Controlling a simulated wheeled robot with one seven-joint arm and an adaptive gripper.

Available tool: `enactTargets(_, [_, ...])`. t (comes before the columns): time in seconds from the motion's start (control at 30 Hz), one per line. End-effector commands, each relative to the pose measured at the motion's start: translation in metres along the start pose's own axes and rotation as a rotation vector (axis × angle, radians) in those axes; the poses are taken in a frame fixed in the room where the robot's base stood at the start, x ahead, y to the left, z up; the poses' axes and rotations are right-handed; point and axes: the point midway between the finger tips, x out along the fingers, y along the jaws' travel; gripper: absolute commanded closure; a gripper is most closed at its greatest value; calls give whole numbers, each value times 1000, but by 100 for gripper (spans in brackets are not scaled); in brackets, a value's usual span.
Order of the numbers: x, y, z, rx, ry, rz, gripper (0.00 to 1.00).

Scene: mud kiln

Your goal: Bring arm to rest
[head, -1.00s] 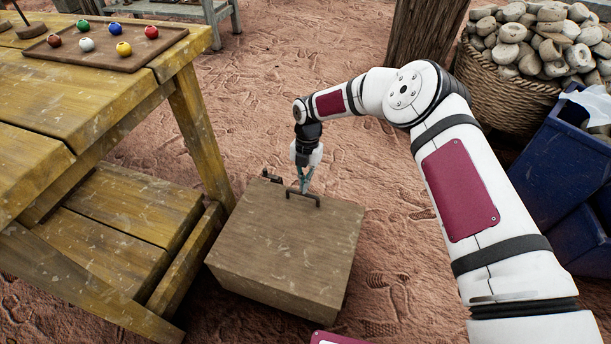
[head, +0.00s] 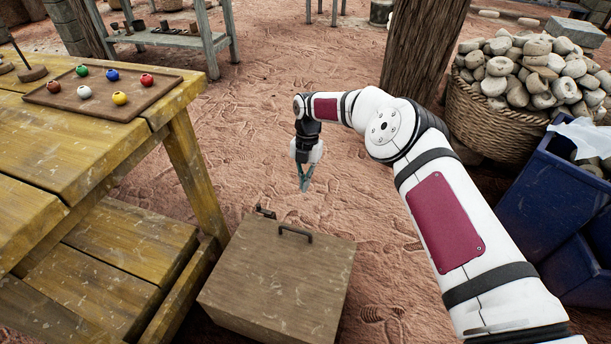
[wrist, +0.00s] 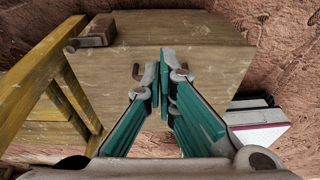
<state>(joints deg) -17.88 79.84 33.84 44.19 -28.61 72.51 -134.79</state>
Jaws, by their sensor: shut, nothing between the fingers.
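My arm reaches forward from the lower right in the head view, bent at the elbow. My gripper (head: 304,187) points down, shut and empty. It hangs in the air near the far edge of a wooden box (head: 277,283) with a dark handle (head: 296,233) on its top. In the wrist view the teal fingers (wrist: 163,100) come together in front of the box top (wrist: 215,60). They look apart from the handle, whose middle they hide.
A yellow wooden table (head: 60,145) stands left, holding a tray (head: 57,102) of several coloured balls. A wooden post (head: 425,45), a basket (head: 490,125) of stones and a blue bin (head: 545,195) stand right. Sandy ground beyond the box is open.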

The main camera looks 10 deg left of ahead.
Motion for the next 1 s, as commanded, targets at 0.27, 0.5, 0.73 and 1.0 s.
enactTargets(0.27, [-9, 0, 9, -1, 1, 0, 100])
enactTargets(0.5, [-21, -1, 9, 17, -7, -1, 100])
enactTargets(0.73, [-104, -20, -6, 204, -61, -21, 100])
enactTargets(1.0, [-211, -75, -49, 563, -146, -45, 100])
